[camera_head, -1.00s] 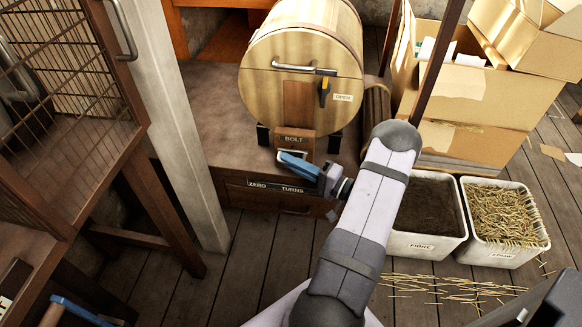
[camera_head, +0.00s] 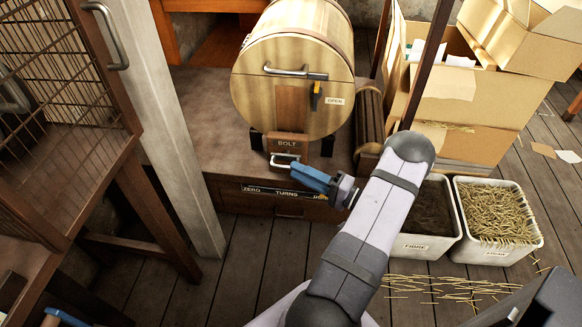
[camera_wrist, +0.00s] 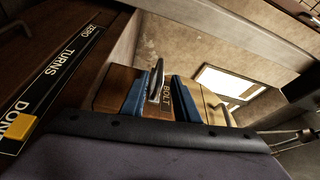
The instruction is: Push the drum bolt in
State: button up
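The wooden drum (camera_head: 290,88) lies on a brown cabinet with its round lid facing me. Below the lid is a wooden block marked BOLT (camera_head: 287,143), with the drum bolt's metal handle (camera_head: 284,162) at its lower front. My gripper (camera_head: 298,172) is just in front and to the right of the handle, its blue fingers pointing at it. In the wrist view my gripper (camera_wrist: 160,100) has its blue fingers apart, with the metal handle (camera_wrist: 154,82) between their tips, nearer the left finger. I cannot tell whether either finger touches it. How deep the bolt sits is unclear.
Bins of fibre (camera_head: 425,215) and straw (camera_head: 498,215) stand at right, by cardboard boxes (camera_head: 470,110). A pale post (camera_head: 175,130) and mesh cage (camera_head: 60,80) stand left.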

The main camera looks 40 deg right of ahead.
jog(key=shift+v, duration=1.15)
jog(key=shift+a, duration=0.15)
jog(key=a+r+n+g+y, duration=0.2)
jog(key=a+n+g+y, duration=0.3)
jog(key=a+g, duration=1.05)
jog(key=s+a+n+g+h, duration=0.45)
jog(key=s+a+h, duration=0.45)
jog(key=s+a, duration=0.25)
notch_tip(320, 180, up, 38)
jog(key=d+n+t+h+p, duration=0.1)
jog(key=n+t+h+p, duration=0.1)
jog(key=p, duration=3.5)
jog(key=shift+t+h, duration=0.3)
jog(key=shift+h, duration=0.4)
jog(key=shift+s+d+f, duration=0.1)
jog(key=shift+s, duration=0.05)
